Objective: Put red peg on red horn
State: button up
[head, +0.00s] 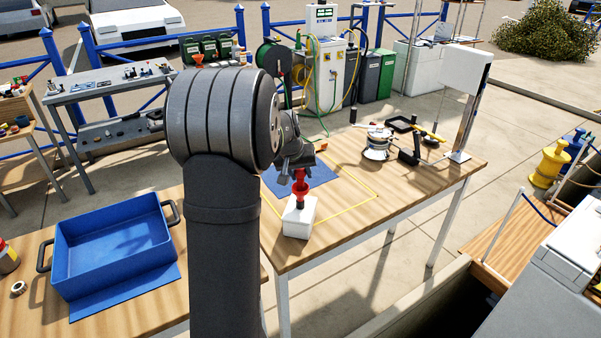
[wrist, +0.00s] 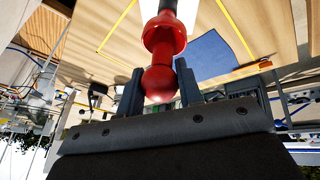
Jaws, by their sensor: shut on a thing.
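The red peg (head: 300,182) is at my gripper (head: 298,168) over the right table. In the wrist view the peg (wrist: 163,42) has a flared collar and a round red end, which sits between the two fingers (wrist: 158,88). My gripper is shut on this round end. A dark shaft (head: 300,203) runs from the peg down to a white block (head: 297,222) near the table's front left corner. I cannot tell whether the shaft is inside the block or just above it. I cannot make out a separate red horn.
A blue mat (head: 318,178) and yellow outline lie on the table (head: 430,185). A winch (head: 377,143), dark parts and a white upright panel (head: 466,75) stand at its back right. A small orange piece (head: 323,147) lies behind. A blue bin (head: 110,240) stands left.

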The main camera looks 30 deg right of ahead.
jog(key=shift+f, duration=0.1)
jog(key=o, duration=1)
jog(key=shift+c, duration=0.2)
jog(key=v, duration=1.2)
